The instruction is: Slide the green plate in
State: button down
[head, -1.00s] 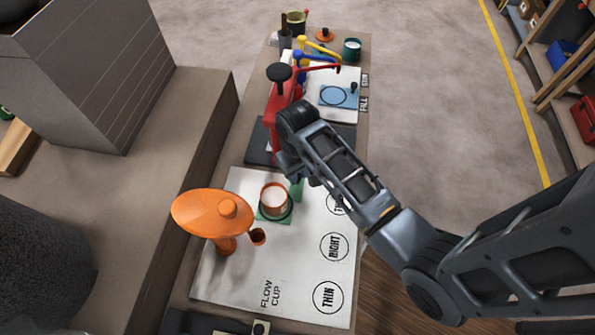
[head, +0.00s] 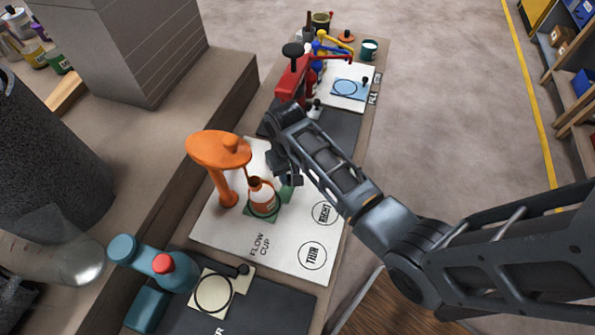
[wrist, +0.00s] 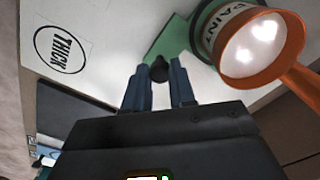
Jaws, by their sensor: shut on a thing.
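The green plate (head: 287,193) lies on the white mat and carries an orange paint can (head: 264,199) with a white label. In the wrist view the plate (wrist: 168,42) reaches toward my gripper, with a dark knob (wrist: 159,69) at its near end. My gripper (wrist: 159,88) is shut on this knob; in the head view the gripper (head: 290,180) is at the plate's right side. The orange stand (head: 224,180) is left of the can. Its small flow cup (head: 255,183) overlaps the can's top in the head view; the exact alignment cannot be told.
The white mat (head: 285,250) has printed circles, one marked THIN. A teal device with a red knob (head: 162,263) stands in front, beside a cream plate (head: 219,302) on a dark mat. Red, blue and yellow levered devices (head: 292,78) stand behind. A raised ledge runs along the left.

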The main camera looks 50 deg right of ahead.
jog(key=shift+s+a+p, duration=0.2)
jog(key=shift+s+a, duration=0.05)
jog(key=shift+a, duration=0.35)
jog(key=shift+s+a+p, duration=0.2)
jog(key=shift+a, duration=0.35)
jog(key=shift+f, duration=0.1)
jog(key=c, duration=0.9)
grip_release()
jog(key=shift+c, duration=0.2)
jog(key=shift+r, duration=0.35)
notch_tip(320, 180, up, 7)
jog(key=shift+r, duration=0.1)
